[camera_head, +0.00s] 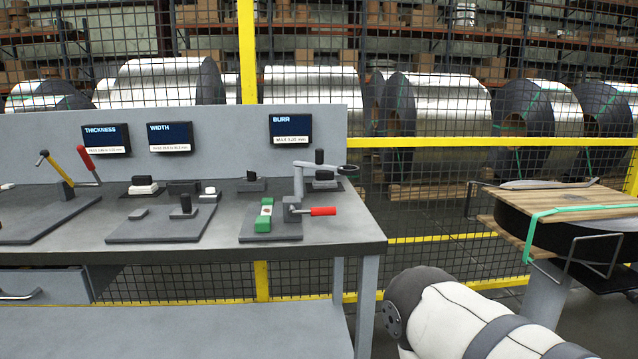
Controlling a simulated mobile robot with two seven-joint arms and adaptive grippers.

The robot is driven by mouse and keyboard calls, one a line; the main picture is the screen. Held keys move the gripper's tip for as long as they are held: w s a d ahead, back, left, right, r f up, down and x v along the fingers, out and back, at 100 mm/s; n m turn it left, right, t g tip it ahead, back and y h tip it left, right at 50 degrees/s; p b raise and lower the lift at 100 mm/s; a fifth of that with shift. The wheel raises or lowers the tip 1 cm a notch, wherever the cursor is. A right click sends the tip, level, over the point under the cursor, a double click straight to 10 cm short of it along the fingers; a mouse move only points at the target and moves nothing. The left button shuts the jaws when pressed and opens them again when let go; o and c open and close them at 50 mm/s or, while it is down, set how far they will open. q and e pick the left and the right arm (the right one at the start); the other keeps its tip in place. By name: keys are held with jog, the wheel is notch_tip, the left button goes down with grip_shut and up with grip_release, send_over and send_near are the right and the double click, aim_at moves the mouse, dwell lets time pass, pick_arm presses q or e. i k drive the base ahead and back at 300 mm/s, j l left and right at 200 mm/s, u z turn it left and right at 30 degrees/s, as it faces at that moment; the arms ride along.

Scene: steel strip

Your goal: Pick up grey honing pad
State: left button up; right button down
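On the grey workbench (330,232), several small blocks lie below the display panels, and I cannot tell for certain which is the grey honing pad. A flat grey block (138,213) lies on the plate under the WIDTH display. A dark grey block with a knob (251,185) sits on the bench left of the BURR fixture, and a similar dark block (325,181) sits behind that fixture's arm. My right arm's white link shows at the bottom right, but its gripper is out of frame. My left gripper is not in view.
The BURR fixture (293,208) has a red handle and holds a green-and-white piece (264,216). A lever fixture (66,186) stands at the left. A coil with a wooden top (575,203) stands at the right. Yellow-framed mesh fencing closes the back.

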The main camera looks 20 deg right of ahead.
aim_at(324, 178)
jog(key=i+l+u, duration=0.1)
jog(key=l+u, duration=0.2)
jog(key=l, duration=0.3)
jog(key=l+u, duration=0.25)
jog(key=l, duration=0.35)
jog(key=l+u, duration=0.3)
jog(key=l, duration=0.35)
jog(key=l+u, duration=0.3)
jog(key=l, duration=0.35)
jog(key=k+l+u, duration=0.15)
jog(key=l+u, duration=0.15)
jog(key=l, duration=0.3)
